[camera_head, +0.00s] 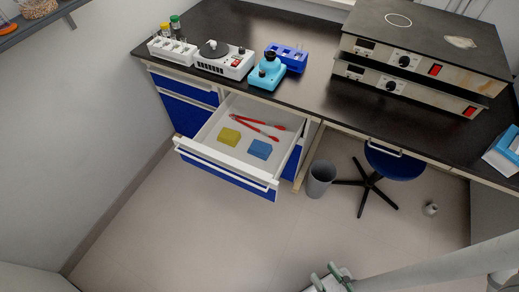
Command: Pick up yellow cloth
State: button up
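The yellow cloth (229,137) is a small folded square lying flat in the open drawer (184,143), near its front left. A blue cloth (260,149) of similar size lies to its right, a little apart. Red-handled tongs (256,127) lie behind both cloths in the drawer. Part of my arm shows at the lower right, well away from the drawer. Green-tipped parts at the bottom edge, near the arm, may belong to my gripper (333,275), but the frame cuts them off and their opening is unclear.
The drawer sticks out below the black bench (220,22). A grey bin (320,179) and a blue stool (394,165) stand right of it. Bench devices, including a turquoise one (267,72), stand above the drawer. The floor in front is clear.

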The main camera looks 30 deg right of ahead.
aim_at(231, 137)
jog(key=z, duration=1.15)
jog(key=i+l, duration=0.2)
jog(key=i+l+u, duration=0.2)
jog(key=u, duration=0.2)
jog(key=i+l+u, duration=0.1)
jog(key=l+u, duration=0.35)
jog(key=j+u, duration=0.15)
jog(key=u, duration=0.7)
jog(key=i, duration=0.2)
